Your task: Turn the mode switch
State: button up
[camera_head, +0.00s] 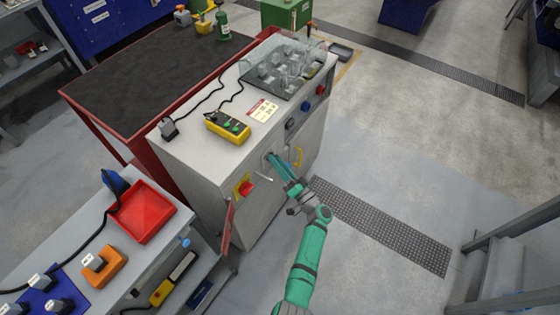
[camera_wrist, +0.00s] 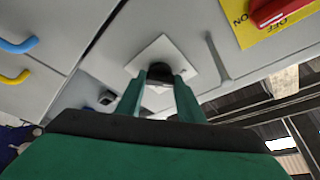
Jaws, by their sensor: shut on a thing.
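The mode switch, a dark knob (camera_wrist: 159,71) on a square white plate (camera_wrist: 163,52), is on the front of the grey cabinet (camera_head: 190,160). My gripper (camera_wrist: 160,84) is straight in front of the plate in the wrist view, with its two green fingers on either side of the knob, shut on it. In the head view my gripper (camera_head: 271,158) reaches the cabinet front, and the fingers hide most of the knob there. The knob's exact angle cannot be read.
A red switch on a yellow plate (camera_head: 244,187) is left of my gripper. A grey handle (camera_wrist: 217,58) is close beside the white plate. A yellow handle (camera_head: 298,157) is to the right. A yellow control box (camera_head: 227,126) lies on the cabinet top.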

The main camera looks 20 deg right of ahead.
jog(key=shift+a+f+n+y, duration=0.3)
jog(key=shift+n, duration=0.4)
jog(key=o, duration=1.1)
jog(key=shift+c, duration=0.2)
jog(key=shift+d+r, duration=0.1)
jog(key=shift+d, duration=0.05)
jog(key=v, duration=1.1)
